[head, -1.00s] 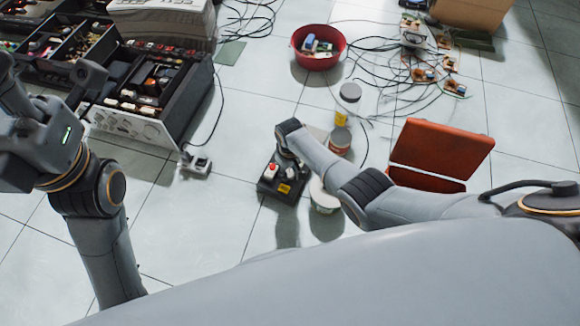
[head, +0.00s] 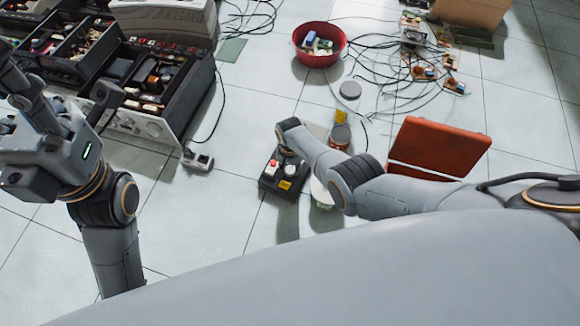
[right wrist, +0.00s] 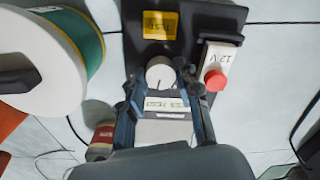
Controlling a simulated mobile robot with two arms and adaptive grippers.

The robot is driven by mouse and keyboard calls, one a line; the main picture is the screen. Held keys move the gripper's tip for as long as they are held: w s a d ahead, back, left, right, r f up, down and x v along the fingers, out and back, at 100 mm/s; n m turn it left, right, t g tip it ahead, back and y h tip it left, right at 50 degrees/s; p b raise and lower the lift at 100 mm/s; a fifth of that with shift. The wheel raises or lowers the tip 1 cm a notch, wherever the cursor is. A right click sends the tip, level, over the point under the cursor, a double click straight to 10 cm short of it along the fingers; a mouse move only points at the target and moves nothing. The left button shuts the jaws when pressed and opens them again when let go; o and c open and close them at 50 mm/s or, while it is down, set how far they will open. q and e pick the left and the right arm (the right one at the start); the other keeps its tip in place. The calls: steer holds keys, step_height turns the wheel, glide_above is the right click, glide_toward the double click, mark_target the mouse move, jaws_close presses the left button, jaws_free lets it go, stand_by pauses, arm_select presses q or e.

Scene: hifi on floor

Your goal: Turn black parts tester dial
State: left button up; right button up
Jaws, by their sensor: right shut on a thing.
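The black parts tester (head: 270,184) sits on the tiled floor, with a red button, a pale round part and a yellow label on top. In the right wrist view the tester (right wrist: 205,16) fills the top, with a yellow TEST label and a red button (right wrist: 215,80) on a white 12 V block. Its pale round dial (right wrist: 160,73) lies between the fingertips of my right gripper (right wrist: 162,77), which is shut on it. In the head view my right forearm and wrist hide part of the tester. My left arm is raised at the left, its fingers unclear.
A white-topped spool (right wrist: 35,60) stands close beside the tester. Small cans (head: 340,136), an open orange case (head: 436,150) and a red bowl (head: 318,57) of parts lie beyond. Cables cover the floor behind; hi-fi units (head: 160,80) fill the upper left.

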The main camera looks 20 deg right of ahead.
mark_target(290, 170)
stand_by(0.3)
steer(key=shift+w, duration=0.1)
steer(key=o, duration=0.9)
steer(key=shift+r, duration=0.2)
step_height(290, 170, up, 12)
steer(key=shift+f, duration=0.15)
stand_by(0.4)
